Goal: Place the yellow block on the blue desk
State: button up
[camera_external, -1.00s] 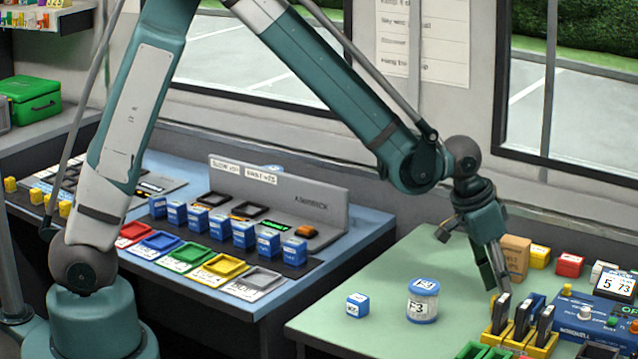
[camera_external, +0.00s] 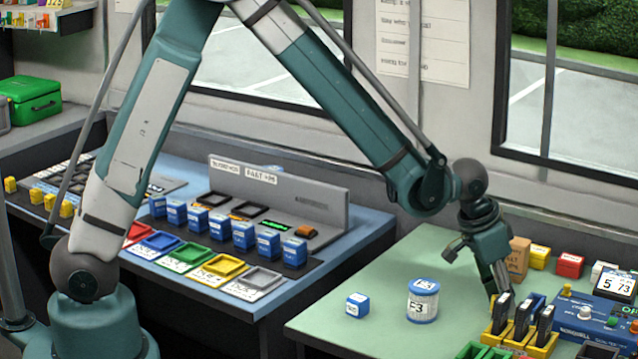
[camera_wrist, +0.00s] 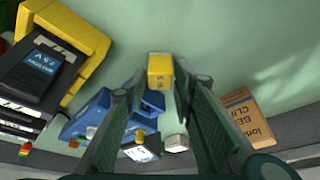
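A small yellow block (camera_wrist: 160,74) with a pale label shows in the wrist view between the tips of my gripper (camera_wrist: 160,88). The fingers are apart on either side of it, and no firm contact shows. In the external view my gripper (camera_external: 500,278) points down over the green desk (camera_external: 400,262), its tips partly hidden behind the black batteries. That block is hidden there. Another yellow block (camera_external: 539,258) stands at the back of the green desk. The blue desk (camera_external: 368,232) is to the left, with a row of coloured trays and blue blocks on it.
A yellow battery holder (camera_wrist: 82,32) and a blue device (camera_wrist: 85,122) stand close by. A brown box (camera_external: 518,256), red block (camera_external: 569,265) and white block (camera_external: 603,270) line the back. A blue cube (camera_external: 357,305) and labelled can (camera_external: 422,300) stand left of my gripper.

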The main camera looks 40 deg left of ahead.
jog(key=c, duration=0.7)
jog(key=shift+c, duration=0.3)
jog(key=shift+r+p, duration=1.2)
jog(key=shift+r, duration=3.8)
jog(key=shift+w+a, duration=0.1)
jog(key=w+a+r+n, duration=0.1)
jog(key=w+a, duration=0.5)
jog(key=a, duration=0.8)
jog(key=w+a+r+n+y, duration=0.1)
jog(key=w+a+r+n, duration=0.1)
jog(key=w+a, duration=0.8)
jog(key=w+a+r+n, duration=0.1)
jog(key=w+a, duration=0.2)
jog(key=a, duration=1.4)
jog(key=w+a+r+n+t, duration=0.1)
jog(key=a, duration=1.4)
jog(key=shift+w+a+r+n+y, duration=0.2)
jog(key=shift+w+a+n+y, duration=0.1)
jog(key=shift+a+y, duration=0.1)
